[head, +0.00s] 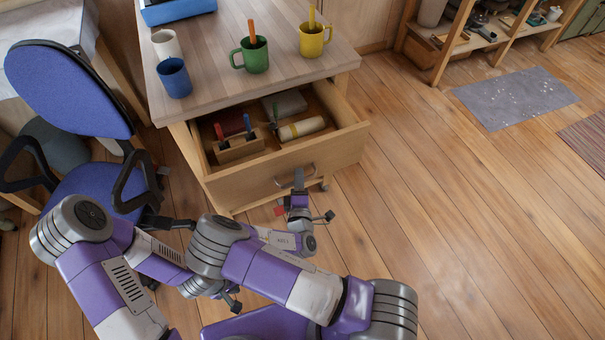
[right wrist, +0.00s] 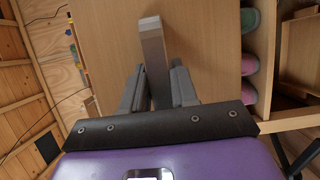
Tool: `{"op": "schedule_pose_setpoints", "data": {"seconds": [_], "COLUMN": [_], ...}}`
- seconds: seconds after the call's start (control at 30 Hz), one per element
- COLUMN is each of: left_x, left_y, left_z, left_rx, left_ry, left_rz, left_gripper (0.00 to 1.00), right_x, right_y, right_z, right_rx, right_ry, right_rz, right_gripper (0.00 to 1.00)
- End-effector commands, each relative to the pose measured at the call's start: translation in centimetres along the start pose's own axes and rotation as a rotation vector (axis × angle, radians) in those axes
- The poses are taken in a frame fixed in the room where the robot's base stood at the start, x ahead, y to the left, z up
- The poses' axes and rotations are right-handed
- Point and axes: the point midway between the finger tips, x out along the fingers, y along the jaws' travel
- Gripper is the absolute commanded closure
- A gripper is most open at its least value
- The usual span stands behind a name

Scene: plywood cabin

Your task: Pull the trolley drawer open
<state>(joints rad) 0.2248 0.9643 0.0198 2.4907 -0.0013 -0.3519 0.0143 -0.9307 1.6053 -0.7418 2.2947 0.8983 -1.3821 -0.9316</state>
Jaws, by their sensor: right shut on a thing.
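The wooden trolley drawer (head: 237,189) stands pulled well out under the worktop in the head view, its inside showing. Its metal bar handle (head: 283,183) is on the drawer front. It also shows in the right wrist view (right wrist: 153,50), running between the fingers. My right gripper (head: 299,186) is shut on this handle, with one grey finger on each side of it in the right wrist view (right wrist: 157,90). I cannot make out my left gripper. Part of my left arm shows at the lower left.
The drawer holds a wooden tool box (head: 238,150), a cream roll (head: 301,128) and a grey folded thing (head: 288,104). Mugs stand on the trolley top (head: 215,92). A blue chair (head: 65,88) is close on the left. Open floor (head: 450,220) lies to the right.

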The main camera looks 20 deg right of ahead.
Motion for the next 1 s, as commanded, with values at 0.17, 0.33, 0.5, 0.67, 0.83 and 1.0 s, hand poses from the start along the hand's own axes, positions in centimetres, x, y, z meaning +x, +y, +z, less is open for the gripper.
{"op": "schedule_pose_setpoints", "data": {"seconds": [0.17, 0.33, 0.5, 0.67, 0.83, 1.0], "left_x": [0.0, 0.0, 0.0, 0.0, 0.0, -0.3], "left_y": [0.0, 0.0, 0.0, 0.0, 0.0, 0.1], "left_z": [0.0, 0.0, 0.0, 0.0, 0.0, 0.0], "left_rx": [0.0, 0.0, 0.0, 0.0, 0.0, 0.0], "left_ry": [0.0, 0.0, 0.0, 0.0, 0.0, 0.0], "left_rz": [0.0, 0.0, 0.0, 0.0, 0.0, 0.0], "left_gripper": [0.57, 0.57, 0.57, 0.57, 0.57, 0.57], "right_x": [-0.2, -0.2, -0.2, -0.2, -0.2, -1.9], "right_y": [0.0, 0.0, 0.0, 0.0, 0.0, 0.0], "right_z": [-0.1, -0.1, -0.1, -0.1, -0.1, -0.1], "right_rx": [0.0, 0.001, 0.001, 0.001, 0.001, -0.001], "right_ry": [0.003, 0.003, 0.003, 0.003, 0.003, 0.004], "right_rz": [0.0, -0.001, -0.001, -0.001, -0.001, -0.003], "right_gripper": [1.0, 1.0, 0.6, 0.51, 0.51, 0.51]}}
